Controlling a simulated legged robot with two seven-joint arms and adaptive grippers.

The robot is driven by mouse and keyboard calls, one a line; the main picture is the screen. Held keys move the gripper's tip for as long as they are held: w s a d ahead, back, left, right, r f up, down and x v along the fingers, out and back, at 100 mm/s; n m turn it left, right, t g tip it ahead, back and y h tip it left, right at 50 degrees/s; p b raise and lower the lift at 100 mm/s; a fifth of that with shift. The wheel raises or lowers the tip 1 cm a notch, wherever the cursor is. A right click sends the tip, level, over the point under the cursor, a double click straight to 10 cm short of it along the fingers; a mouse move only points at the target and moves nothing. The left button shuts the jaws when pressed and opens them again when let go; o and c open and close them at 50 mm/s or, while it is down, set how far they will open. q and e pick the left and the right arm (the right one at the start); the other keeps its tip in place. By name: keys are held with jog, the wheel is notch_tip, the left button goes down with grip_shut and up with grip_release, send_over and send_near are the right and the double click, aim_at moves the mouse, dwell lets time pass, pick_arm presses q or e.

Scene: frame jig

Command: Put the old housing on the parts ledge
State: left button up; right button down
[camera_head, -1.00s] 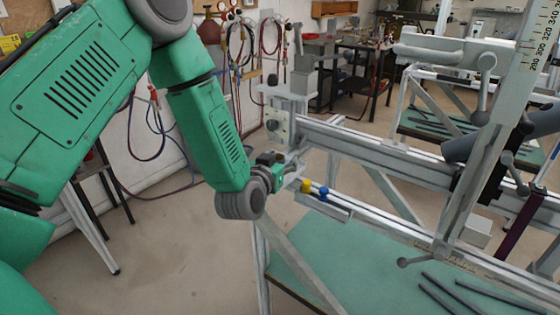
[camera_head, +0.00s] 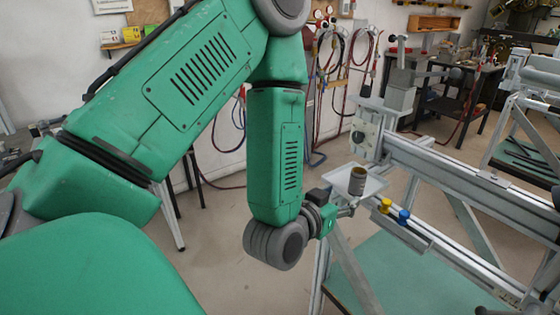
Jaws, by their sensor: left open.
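A grey-brown cylinder (camera_head: 358,181), which looks like the old housing, stands upright on a small pale tray-like ledge (camera_head: 377,185) at the near end of the frame jig. My left gripper (camera_head: 350,208) is open, just below and in front of the cylinder in the picture. The fingers are small and partly merge with the ledge edge, but the cylinder appears to stand free of them. My right gripper is out of view.
A yellow part (camera_head: 385,205) and a blue part (camera_head: 403,217) sit on a narrow strip along the jig's lower rail. The jig's upper rail (camera_head: 450,172) runs to the right. A green table surface (camera_head: 405,280) lies below.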

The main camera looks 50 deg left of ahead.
pick_arm(q)
jog(key=s+d+f+m+g+h, duration=0.1)
jog(key=s+f+g, duration=0.35)
jog(key=f, duration=0.45)
jog(key=s+d+f+m+g+h, duration=0.1)
jog(key=s+d+f+g+h, duration=0.15)
jog(key=s+f, duration=0.45)
jog(key=s+f+g+y, duration=0.1)
jog(key=s+f+g, duration=0.6)
jog(key=s+f, duration=0.3)
jog(key=s, duration=0.4)
jog(key=shift+d+g, duration=0.15)
jog(key=shift+g, duration=0.25)
